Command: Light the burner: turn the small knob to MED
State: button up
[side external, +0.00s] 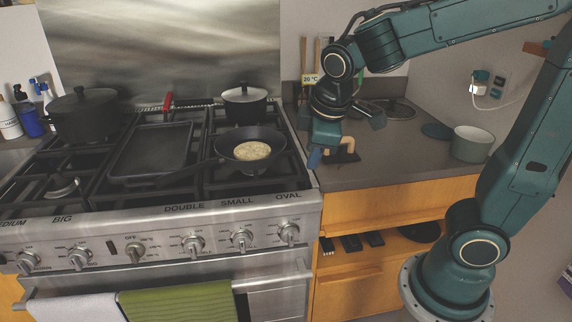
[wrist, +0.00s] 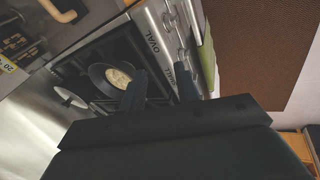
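The small knob (side external: 241,239) is on the steel front panel of the stove, below the label SMALL, between the double knob (side external: 193,245) and the oval knob (side external: 289,233). Its pointer setting is too small to read. My gripper (side external: 317,158) is above the grey counter right of the stove, apart from the knobs. In the wrist view my gripper (wrist: 161,88) has its two fingers spread with nothing between them. The labels OVAL and part of SMALL show there beyond the fingers, partly hidden by them. No flame is visible.
A frying pan (side external: 268,142) with a pale round food stands on the right burners, near a lidded pot (side external: 245,104) and a griddle (side external: 152,150). A green towel (side external: 178,300) hangs on the oven handle below the knobs. A pale pot (side external: 472,144) stands on the counter.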

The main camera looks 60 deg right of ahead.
jog(key=w+a+f+n+h, duration=0.2)
jog(key=w+f+n+h, duration=0.1)
jog(key=w+f+n, duration=0.35)
jog(key=n+t+h, duration=0.2)
jog(key=n+h, duration=0.4)
jog(key=n, duration=0.7)
send_over(242, 243)
jog(key=s+a, duration=0.2)
jog(key=a, duration=0.1)
notch_tip(242, 243, down, 16)
notch_tip(242, 243, down, 9)
jog(key=s+n+t+h, duration=0.1)
jog(key=n+t+h, duration=0.1)
jog(key=n, duration=0.6)
jog(key=shift+s+a+t, duration=0.3)
jog(key=shift+s+a, duration=0.05)
jog(key=shift+s, duration=0.05)
